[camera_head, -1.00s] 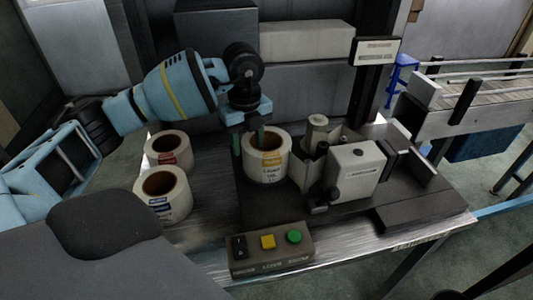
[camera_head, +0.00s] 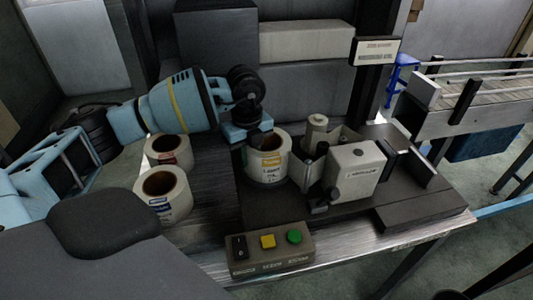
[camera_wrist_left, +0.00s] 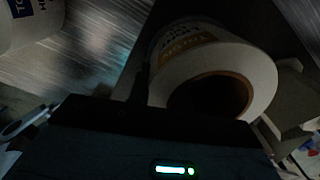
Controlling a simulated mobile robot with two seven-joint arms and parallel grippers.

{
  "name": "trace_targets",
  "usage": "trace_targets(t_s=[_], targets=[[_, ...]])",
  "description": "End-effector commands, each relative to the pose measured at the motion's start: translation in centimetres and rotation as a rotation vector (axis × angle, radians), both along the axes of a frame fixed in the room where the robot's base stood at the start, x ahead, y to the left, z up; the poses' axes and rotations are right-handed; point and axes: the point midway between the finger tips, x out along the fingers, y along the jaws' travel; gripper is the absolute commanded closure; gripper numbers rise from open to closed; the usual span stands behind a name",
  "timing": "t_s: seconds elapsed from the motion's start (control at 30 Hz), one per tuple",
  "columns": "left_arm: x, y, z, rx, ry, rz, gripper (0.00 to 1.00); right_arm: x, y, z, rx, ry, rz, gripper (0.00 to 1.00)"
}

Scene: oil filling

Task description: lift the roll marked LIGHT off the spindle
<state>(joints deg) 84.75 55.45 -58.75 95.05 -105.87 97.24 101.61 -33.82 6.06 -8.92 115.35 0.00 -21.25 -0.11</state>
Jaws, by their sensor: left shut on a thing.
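The roll with a yellow-banded label (camera_head: 267,172) sits on the dark machine plate, upright, beside the grey label unit. I take it as the one marked LIGHT; its small print is too blurred to read surely. My left gripper (camera_head: 251,144) is down at its left rim, shut on the roll's wall. The fingertips are mostly hidden by the roll and the gripper body. In the left wrist view the roll (camera_wrist_left: 262,70) shows close up, with its brown core and yellow label. The spindle inside the core cannot be seen. My right gripper is not in view.
The grey label unit (camera_head: 352,172) is close on the right. A button box (camera_head: 270,252) is in front. A conveyor (camera_head: 470,110) is far right.

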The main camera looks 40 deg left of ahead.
Motion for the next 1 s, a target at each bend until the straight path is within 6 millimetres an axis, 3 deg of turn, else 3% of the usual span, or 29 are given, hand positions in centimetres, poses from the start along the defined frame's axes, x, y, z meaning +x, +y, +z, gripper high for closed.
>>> trace_targets(t_s=[0.47, 1.0], targets=[[0.1, 0.0, 0.7, -0.001, -0.005, 0.000, 1.00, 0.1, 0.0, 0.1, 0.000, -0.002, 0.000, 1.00], [0.1, 0.0, 9.0, -0.002, -0.007, 0.000, 1.00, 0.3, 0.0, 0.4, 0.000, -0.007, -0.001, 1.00]])
